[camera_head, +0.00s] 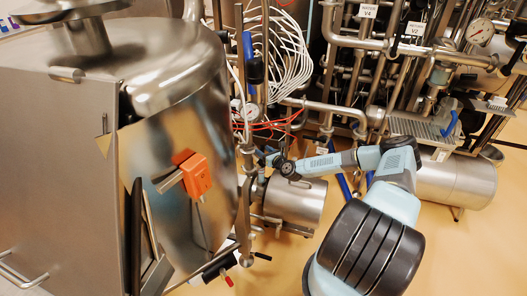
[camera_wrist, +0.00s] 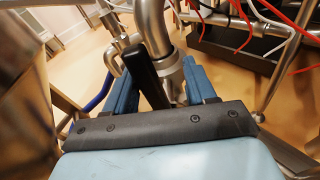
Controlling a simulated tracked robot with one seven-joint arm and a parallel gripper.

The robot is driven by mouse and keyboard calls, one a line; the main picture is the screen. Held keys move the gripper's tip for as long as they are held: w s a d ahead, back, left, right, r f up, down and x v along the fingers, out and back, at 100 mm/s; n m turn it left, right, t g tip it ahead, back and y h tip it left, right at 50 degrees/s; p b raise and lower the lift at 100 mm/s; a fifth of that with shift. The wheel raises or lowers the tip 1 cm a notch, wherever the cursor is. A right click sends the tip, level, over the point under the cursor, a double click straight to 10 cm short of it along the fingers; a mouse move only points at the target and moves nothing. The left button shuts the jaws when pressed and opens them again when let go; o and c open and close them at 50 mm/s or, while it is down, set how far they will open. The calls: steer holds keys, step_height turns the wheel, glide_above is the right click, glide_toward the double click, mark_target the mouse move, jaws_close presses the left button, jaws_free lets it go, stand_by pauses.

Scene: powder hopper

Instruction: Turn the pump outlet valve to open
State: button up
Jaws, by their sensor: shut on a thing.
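The black valve handle (camera_wrist: 143,68) shows in the wrist view, slanting between the two blue fingers of my gripper (camera_wrist: 160,80). My gripper is shut on this handle. The handle runs up toward a steel pipe elbow and its fitting (camera_wrist: 170,68) just beyond the fingers. In the head view my gripper (camera_head: 267,157) reaches left to the pipework beside the big steel vessel, above a small steel cylinder. The handle is too small and covered to make out there, and the valve's turn position cannot be told.
The large steel hopper (camera_head: 170,100) with an orange box (camera_head: 195,174) stands at the left. The pump's steel cylinder (camera_head: 295,202) lies below my gripper. Dense pipes, white hoses (camera_head: 290,55) and red cables (camera_head: 270,125) crowd behind. The yellow floor in front is open.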

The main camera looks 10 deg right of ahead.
steer(key=v, duration=1.1)
steer(key=shift+s+d, duration=0.2)
steer(key=shift+s, duration=0.15)
